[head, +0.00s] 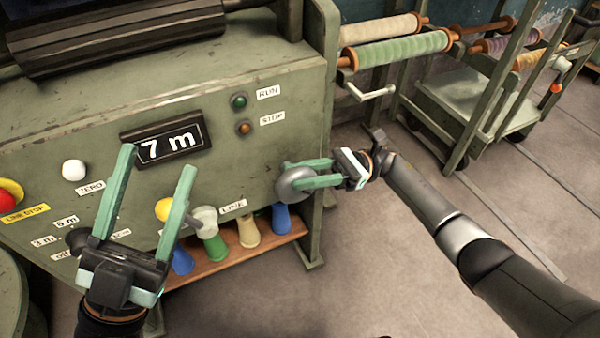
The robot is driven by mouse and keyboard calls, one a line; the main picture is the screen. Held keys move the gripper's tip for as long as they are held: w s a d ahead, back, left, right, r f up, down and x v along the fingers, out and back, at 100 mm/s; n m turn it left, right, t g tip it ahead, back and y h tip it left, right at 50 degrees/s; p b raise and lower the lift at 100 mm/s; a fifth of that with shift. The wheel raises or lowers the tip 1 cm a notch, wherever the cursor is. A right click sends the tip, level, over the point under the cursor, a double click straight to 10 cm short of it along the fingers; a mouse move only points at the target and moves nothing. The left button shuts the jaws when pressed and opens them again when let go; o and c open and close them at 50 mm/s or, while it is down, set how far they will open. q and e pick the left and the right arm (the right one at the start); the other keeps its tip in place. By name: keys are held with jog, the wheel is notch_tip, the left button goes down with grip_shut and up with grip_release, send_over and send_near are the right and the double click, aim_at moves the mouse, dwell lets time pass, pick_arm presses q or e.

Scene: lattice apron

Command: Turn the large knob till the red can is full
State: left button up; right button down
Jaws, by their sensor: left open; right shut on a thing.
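The large grey round knob (294,186) is on the right part of the green machine's front panel. My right gripper (289,174) is shut on this knob, with its teal fingers over it. My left gripper (158,160) is open and empty in front of the panel, below the display. No red can shows in the head view.
The display (163,144) reads 7 m. A white knob (74,170), a yellow knob (164,210) and a red-and-yellow stop button (8,192) are on the panel. Several coloured cones stand on a wooden shelf (226,258) below. A roll rack stands behind.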

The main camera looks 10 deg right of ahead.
jog(key=shift+w+d+f+g+y, duration=0.15)
jog(key=shift+g+y, duration=0.25)
jog(key=shift+y, duration=0.7)
jog(key=c, duration=0.6)
grip_release()
jog(key=shift+d, duration=0.1)
